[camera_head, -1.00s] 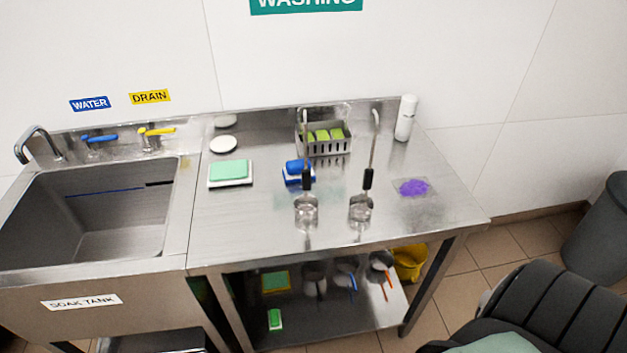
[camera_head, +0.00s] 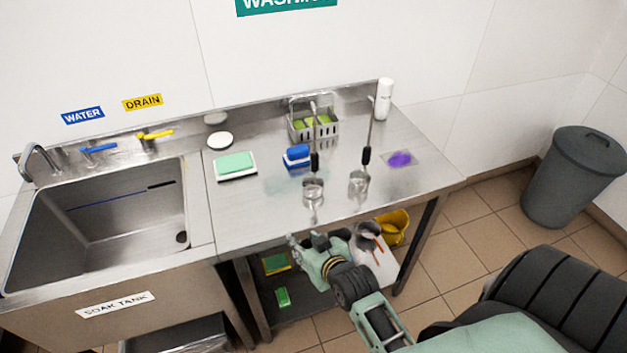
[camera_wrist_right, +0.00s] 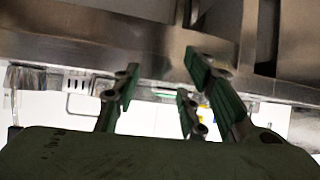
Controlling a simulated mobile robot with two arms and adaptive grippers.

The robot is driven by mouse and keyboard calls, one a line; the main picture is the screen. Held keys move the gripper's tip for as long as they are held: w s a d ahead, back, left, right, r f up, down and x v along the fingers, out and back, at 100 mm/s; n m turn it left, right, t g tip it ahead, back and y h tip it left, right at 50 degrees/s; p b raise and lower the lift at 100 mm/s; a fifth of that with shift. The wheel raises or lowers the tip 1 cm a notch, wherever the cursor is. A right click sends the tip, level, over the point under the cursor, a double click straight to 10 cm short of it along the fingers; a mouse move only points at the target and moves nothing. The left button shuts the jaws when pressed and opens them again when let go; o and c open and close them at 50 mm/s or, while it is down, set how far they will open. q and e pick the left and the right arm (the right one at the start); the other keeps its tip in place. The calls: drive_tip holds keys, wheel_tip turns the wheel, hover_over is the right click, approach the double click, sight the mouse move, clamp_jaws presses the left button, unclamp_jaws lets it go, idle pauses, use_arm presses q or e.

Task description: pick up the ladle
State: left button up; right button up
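One ladle (camera_head: 313,187) is left of the other ladle (camera_head: 358,181); I cannot tell which one the task names. My right gripper (camera_head: 303,243) is in front of the table's front edge, below and nearer than both cups, touching neither. In the wrist view my right gripper (camera_wrist_right: 165,92) has its green-padded fingers spread, with nothing held between them. No ladle can be made out there. My left gripper is out of view.
A sink (camera_head: 110,220) is at left. A grey bin (camera_head: 570,180) stands at right.

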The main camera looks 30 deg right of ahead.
wheel_tip(320, 180, up, 8)
drive_tip(key=w+d+t, duration=0.2)
drive_tip(key=m+t+h, duration=0.3)
drive_tip(key=h, duration=0.2)
approach(315, 166)
drive_tip(key=x, duration=0.3)
drive_tip(key=shift+w+d+r, duration=0.25)
drive_tip(key=shift+w+d, duration=0.2)
drive_tip(key=shift+d, duration=0.05)
drive_tip(key=b+x, duration=0.1)
drive_tip(key=x, duration=0.1)
drive_tip(key=b+x, duration=0.1)
drive_tip(key=x, duration=0.1)
drive_tip(key=b+x, duration=0.2)
drive_tip(key=shift+w+a+f, duration=0.25)
drive_tip(key=shift+w, duration=0.05)
drive_tip(key=shift+w+d+r, duration=0.1)
drive_tip(key=shift+w+d, duration=0.05)
drive_tip(key=shift+w, duration=0.15)
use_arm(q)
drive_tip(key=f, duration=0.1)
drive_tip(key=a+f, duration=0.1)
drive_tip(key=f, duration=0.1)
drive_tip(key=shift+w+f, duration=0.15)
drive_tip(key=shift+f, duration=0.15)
use_arm(e)
drive_tip(key=shift+s, duration=0.1)
drive_tip(key=shift+c, duration=0.3)
